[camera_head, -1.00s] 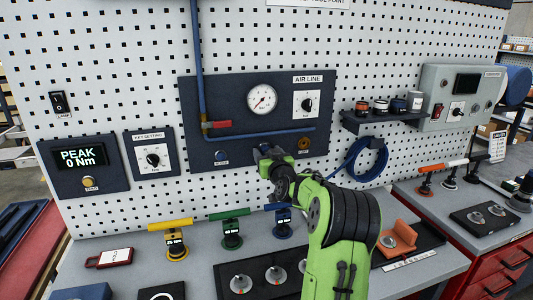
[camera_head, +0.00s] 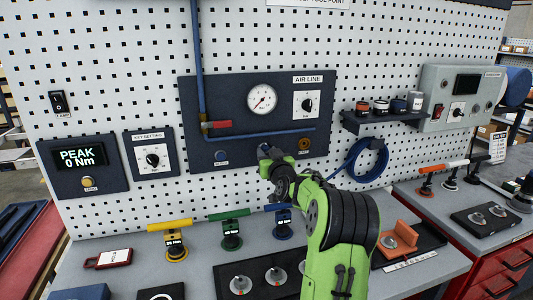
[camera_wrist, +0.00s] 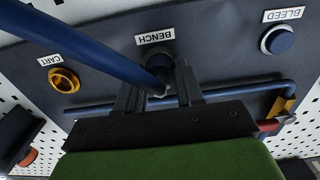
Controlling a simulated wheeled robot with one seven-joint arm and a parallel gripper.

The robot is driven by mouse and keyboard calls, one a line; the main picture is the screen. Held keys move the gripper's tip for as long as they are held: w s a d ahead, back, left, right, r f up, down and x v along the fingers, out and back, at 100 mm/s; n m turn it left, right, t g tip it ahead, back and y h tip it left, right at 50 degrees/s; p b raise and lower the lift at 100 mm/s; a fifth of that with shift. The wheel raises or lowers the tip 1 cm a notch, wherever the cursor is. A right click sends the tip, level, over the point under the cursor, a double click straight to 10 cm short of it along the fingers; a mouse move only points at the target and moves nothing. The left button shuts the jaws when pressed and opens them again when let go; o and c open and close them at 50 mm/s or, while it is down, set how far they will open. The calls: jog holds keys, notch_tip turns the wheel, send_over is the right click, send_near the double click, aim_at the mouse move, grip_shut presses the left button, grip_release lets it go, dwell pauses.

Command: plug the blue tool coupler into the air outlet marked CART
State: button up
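The blue tool coupler (camera_wrist: 160,78) sits at the outlet marked BENCH, with its blue hose (camera_wrist: 85,45) running off to the upper left in the wrist view. My gripper (camera_wrist: 160,88) has its two dark fingers on either side of the coupler and appears shut on it. The fingers hide part of the coupler and outlet. In the head view my gripper (camera_head: 265,149) is at the lower middle of the air panel. The CART outlet (camera_wrist: 64,80) is a brass ring, empty, left of BENCH in the wrist view; it also shows in the head view (camera_head: 304,145), right of my gripper.
The dark air panel (camera_head: 230,90) carries a gauge (camera_head: 262,99), blue piping and a red valve handle (camera_head: 218,124). A blue hose coil (camera_head: 368,160) hangs right of it. A shelf (camera_head: 385,122) with small jars juts out above the coil. Coloured-handled tools stand on the bench below.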

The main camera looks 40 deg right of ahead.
grip_shut()
jog(key=shift+s+f+b, duration=0.1)
jog(key=shift+b, duration=0.2)
jog(key=shift+s+a, duration=0.15)
jog(key=shift+s, duration=0.05)
jog(key=shift+b+v, duration=2.45)
jog(key=shift+v, duration=0.25)
